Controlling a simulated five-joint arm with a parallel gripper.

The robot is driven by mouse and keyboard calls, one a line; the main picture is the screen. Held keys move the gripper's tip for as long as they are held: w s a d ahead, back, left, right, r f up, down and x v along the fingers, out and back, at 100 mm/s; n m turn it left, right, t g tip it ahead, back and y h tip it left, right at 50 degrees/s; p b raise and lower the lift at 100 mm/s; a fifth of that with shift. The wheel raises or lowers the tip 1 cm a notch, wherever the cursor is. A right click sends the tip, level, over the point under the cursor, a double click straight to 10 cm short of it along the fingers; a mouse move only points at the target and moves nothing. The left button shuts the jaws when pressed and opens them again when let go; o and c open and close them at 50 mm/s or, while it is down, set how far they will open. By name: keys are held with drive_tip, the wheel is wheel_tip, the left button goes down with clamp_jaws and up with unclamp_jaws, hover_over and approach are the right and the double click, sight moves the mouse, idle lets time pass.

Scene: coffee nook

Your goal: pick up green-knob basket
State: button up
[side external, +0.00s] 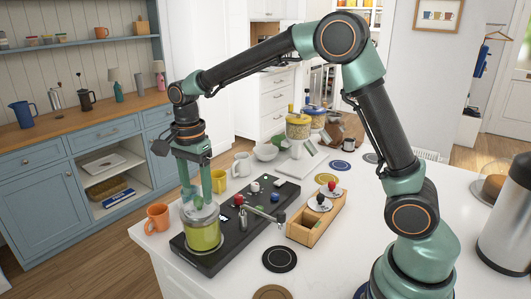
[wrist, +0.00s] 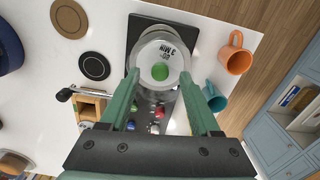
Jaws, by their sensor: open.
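The green-knob basket shows in the wrist view as a round lid with a green knob (wrist: 160,72) at its centre and "3 Min" printed near it. In the side view, a clear vessel with green contents (side external: 204,237) stands upright on the front end of a black base (side external: 185,242). My gripper (side external: 198,202) is directly over this vessel, pointing down. In the wrist view my gripper (wrist: 158,80) is open, with one finger on each side of the knob. I cannot tell whether the fingers touch the lid.
An orange mug (side external: 158,217) stands left of the base. A black coaster (side external: 279,259) lies in front. Jars with yellow (side external: 298,126) and blue lids stand behind.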

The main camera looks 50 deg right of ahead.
drive_tip(key=shift+f, duration=0.6)
clamp_jaws()
idle(1.0)
